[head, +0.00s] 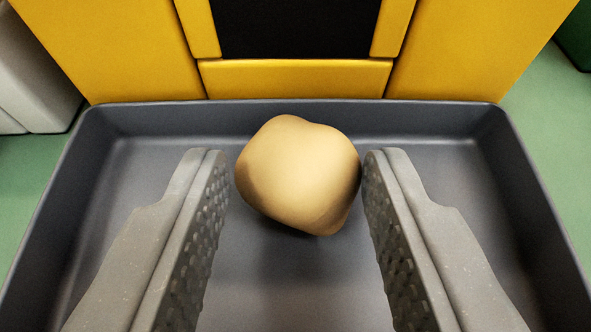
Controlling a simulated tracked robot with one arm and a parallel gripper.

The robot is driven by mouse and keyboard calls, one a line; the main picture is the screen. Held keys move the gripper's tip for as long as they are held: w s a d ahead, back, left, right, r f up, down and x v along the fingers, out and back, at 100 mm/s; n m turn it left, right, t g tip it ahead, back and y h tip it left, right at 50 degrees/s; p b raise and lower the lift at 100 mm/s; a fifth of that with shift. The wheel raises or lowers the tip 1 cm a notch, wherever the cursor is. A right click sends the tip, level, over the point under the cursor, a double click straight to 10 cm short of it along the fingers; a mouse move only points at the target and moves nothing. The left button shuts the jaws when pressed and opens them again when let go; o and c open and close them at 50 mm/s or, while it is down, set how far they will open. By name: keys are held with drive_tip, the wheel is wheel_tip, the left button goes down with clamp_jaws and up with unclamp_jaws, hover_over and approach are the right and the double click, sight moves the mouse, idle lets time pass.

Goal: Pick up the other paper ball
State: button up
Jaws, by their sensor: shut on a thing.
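A tan, lumpy paper ball (300,185) is between the two grey studded fingers of my gripper (294,165) in the head view. My gripper is shut on it, with the ball near the fingertips. The right finger is right against the ball's side; a narrow strip of tray shows by the left finger. The ball is over the dark grey tray (130,215), with a soft shadow below it. I cannot tell whether it touches the tray floor. No second paper ball is in view.
A yellow housing (120,50) with a black panel (295,25) stands right behind the tray's far wall. A pale grey object (30,75) stands at the far left. A dark green object (575,40) is at the right edge. The surface around the tray is green.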

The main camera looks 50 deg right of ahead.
drive_tip(key=shift+r, duration=0.15)
drive_tip(key=shift+r+p, duration=0.4)
drive_tip(key=shift+r, duration=1.15)
drive_tip(key=shift+s+a+r, duration=0.1)
drive_tip(key=shift+s+r, duration=0.05)
drive_tip(key=s+a, duration=0.4)
drive_tip(key=s, duration=0.1)
drive_tip(key=s+a+r, duration=0.1)
drive_tip(key=s, duration=0.2)
drive_tip(key=shift+s+a, duration=0.15)
drive_tip(key=shift+a, duration=0.25)
drive_tip(key=shift+s+a+f+b, duration=0.25)
drive_tip(key=shift+s+a+b, duration=0.15)
drive_tip(key=shift+b, duration=0.7)
drive_tip(key=s+b, duration=0.1)
drive_tip(key=b, duration=0.2)
drive_tip(key=s+a+b, duration=0.1)
drive_tip(key=b, duration=0.2)
drive_tip(key=shift+s+a+r, duration=0.2)
drive_tip(key=shift+s+a, duration=0.1)
drive_tip(key=shift+s, duration=0.05)
drive_tip(key=shift+s+a+r+b, duration=0.25)
drive_tip(key=shift+s+b, duration=0.25)
drive_tip(key=shift+b, duration=0.35)
